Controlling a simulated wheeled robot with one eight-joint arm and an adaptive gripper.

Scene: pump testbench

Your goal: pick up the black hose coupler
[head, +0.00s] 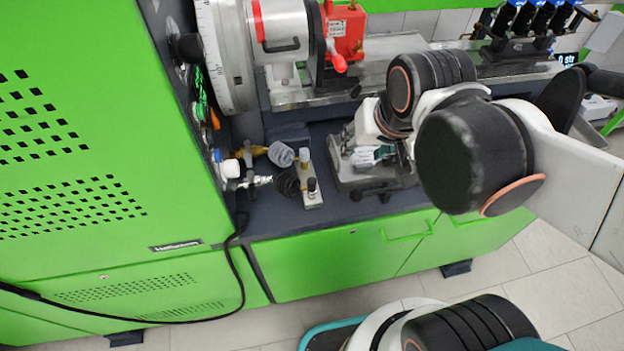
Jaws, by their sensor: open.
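A black ribbed piece that looks like the black hose coupler (287,184) is on the dark bench top, left of centre. It lies beside a small light block with dark knobs, in line with a silver fitting (262,180). My arm reaches in from the right. Its end, with my gripper (370,156), is over the grey vise-like fixture, to the right of the coupler and clearly apart from it. My gripper is open, and no held object shows. Its fingertips are small and partly lost against the fixture.
A grey ribbed fitting (281,154) lies just behind the coupler. The light block (308,180) is close at its right. The green machine cabinet (70,130) rises at the left, and a red valve unit (345,30) stands behind. A black cable (238,265) hangs over the front.

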